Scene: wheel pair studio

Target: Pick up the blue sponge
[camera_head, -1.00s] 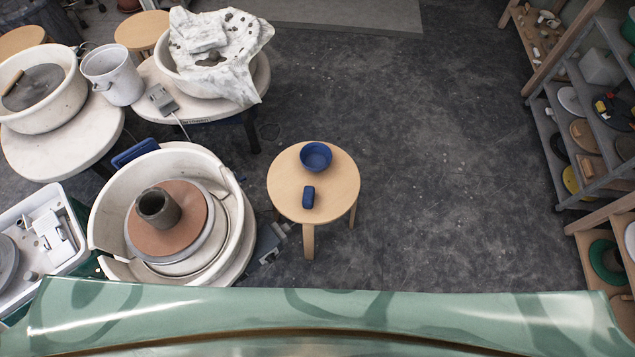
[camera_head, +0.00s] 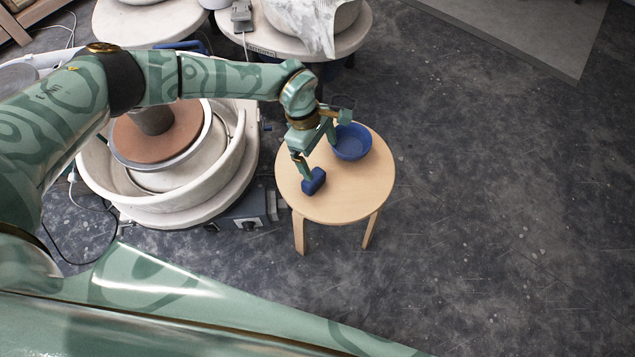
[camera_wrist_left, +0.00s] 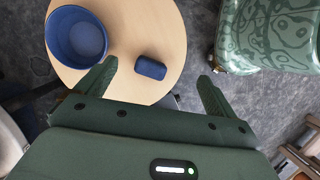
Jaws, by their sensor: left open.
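The blue sponge (camera_head: 314,181) lies on the round wooden stool (camera_head: 350,199), near its left front edge. My left gripper (camera_head: 308,176) is over the stool, right by the sponge in the head view. In the left wrist view the sponge (camera_wrist_left: 151,68) shows between the two spread fingers of my left gripper (camera_wrist_left: 157,75), a little beyond their tips. The fingers are open with nothing between them; whether they touch the sponge I cannot tell. My right gripper is not in view.
A blue bowl (camera_head: 351,142) stands on the stool behind the sponge, close to my left gripper. A pottery wheel (camera_head: 185,185) with a cream basin stands left of the stool, under my arm. The floor (camera_head: 490,200) to the right is clear.

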